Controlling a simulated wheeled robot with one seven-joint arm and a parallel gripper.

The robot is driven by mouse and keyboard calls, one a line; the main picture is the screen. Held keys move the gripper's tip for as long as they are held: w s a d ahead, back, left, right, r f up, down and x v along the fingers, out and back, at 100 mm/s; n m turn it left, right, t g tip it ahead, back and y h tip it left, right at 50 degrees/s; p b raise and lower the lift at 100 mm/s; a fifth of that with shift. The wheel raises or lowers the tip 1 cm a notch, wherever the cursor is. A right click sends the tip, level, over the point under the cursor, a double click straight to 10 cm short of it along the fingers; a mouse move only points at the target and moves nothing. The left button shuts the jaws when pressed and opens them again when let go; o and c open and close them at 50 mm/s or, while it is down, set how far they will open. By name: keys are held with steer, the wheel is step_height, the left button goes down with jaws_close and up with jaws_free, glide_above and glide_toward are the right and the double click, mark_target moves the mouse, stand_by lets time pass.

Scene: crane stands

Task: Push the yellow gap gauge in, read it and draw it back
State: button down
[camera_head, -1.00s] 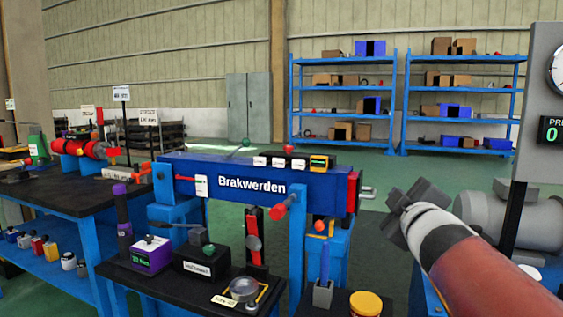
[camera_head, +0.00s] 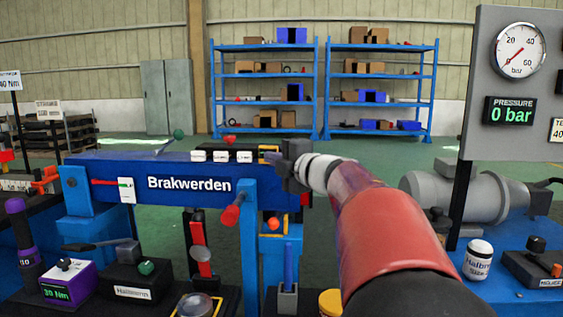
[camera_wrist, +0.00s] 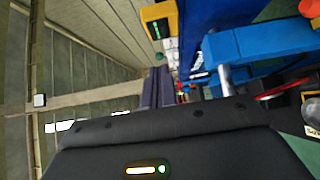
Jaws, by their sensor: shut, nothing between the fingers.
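The yellow gap gauge appears as a small yellow block (camera_head: 268,149) at the right end of the blue Brakwerden beam's (camera_head: 130,176) top, mostly hidden behind my gripper in the head view. In the wrist view a yellow box with a lit green display (camera_wrist: 158,24) shows at the top; its digits are too small to read. My gripper (camera_head: 290,163) is at the beam's right end, shut and empty. It looks close to the yellow block, but I cannot tell whether it touches. In the wrist view my gripper's dark body fills the bottom.
White-labelled blocks (camera_head: 222,156) line the beam top left of the yellow block. A red knob (camera_head: 230,215) sticks out in front. A grey motor (camera_head: 455,195) and pressure panel (camera_head: 511,113) reading 0 bar stand at right. A blue post (camera_head: 251,235) stands below the beam.

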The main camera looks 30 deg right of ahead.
mark_target(267, 150)
steer(key=shift+w+d+p, duration=0.1)
steer(key=shift+w+d, duration=0.25)
steer(key=shift+w, duration=0.4)
steer(key=shift+w+d+p, duration=0.15)
steer(key=shift+w+d, duration=0.15)
steer(key=shift+w, duration=0.45)
steer(key=shift+w+d+p, duration=0.1)
steer(key=shift+w+d, duration=0.25)
steer(key=shift+w, duration=0.4)
steer(key=shift+w+d+r+p, duration=0.1)
steer(key=shift+w+d+p, duration=0.2)
steer(key=shift+w+p, duration=0.2)
steer(key=shift+w+d, duration=0.1)
